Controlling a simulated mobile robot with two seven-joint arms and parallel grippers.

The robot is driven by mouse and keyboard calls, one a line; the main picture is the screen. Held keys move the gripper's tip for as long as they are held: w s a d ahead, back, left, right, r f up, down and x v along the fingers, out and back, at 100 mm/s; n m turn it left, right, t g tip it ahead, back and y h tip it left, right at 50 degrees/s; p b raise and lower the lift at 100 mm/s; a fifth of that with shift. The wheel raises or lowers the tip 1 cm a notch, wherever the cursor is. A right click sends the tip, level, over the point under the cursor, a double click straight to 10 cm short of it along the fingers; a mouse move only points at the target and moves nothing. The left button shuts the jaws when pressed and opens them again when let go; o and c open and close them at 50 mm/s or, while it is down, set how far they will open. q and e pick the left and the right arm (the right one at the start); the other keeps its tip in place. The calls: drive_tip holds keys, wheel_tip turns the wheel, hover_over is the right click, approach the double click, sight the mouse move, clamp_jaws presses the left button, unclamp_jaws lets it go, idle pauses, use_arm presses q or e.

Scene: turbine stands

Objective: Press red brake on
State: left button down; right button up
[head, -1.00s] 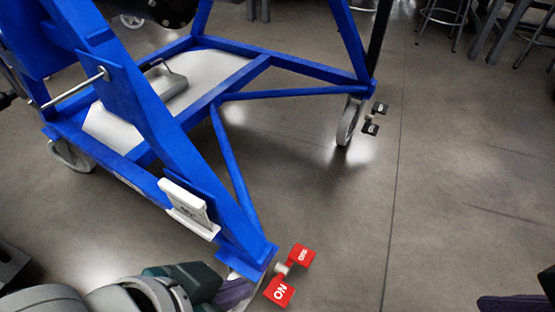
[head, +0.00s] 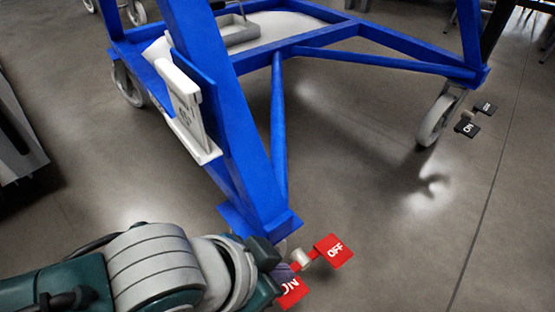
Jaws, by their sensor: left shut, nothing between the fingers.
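The red brake has two red pedals at the foot of the blue stand's near corner. The OFF pedal (head: 334,251) shows in full at the right. The ON pedal (head: 293,292) is partly hidden by my left gripper (head: 280,272). My left arm comes in from the lower left, and its gripper is shut and empty, over or against the ON pedal; I cannot tell whether it touches. The near caster is hidden behind the arm and frame. My right gripper is not in view.
The blue stand (head: 225,110) rises just behind the brake, with a white bracket (head: 187,110) on its leg. A far caster (head: 438,118) has black brake pedals (head: 467,127). The floor (head: 400,245) to the right is clear.

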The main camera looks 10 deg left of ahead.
sight(293, 284)
use_arm(q)
drive_tip(key=f+b, duration=0.2)
drive_tip(key=f, duration=0.1)
drive_tip(key=f+b, duration=0.1)
drive_tip(key=f, duration=0.1)
drive_tip(key=shift+w+d+b, duration=0.3)
drive_tip(key=shift+w+d, duration=0.1)
drive_tip(key=shift+s+a+f+b, duration=0.25)
drive_tip(key=shift+f+b, duration=0.3)
drive_tip(key=shift+f, duration=0.05)
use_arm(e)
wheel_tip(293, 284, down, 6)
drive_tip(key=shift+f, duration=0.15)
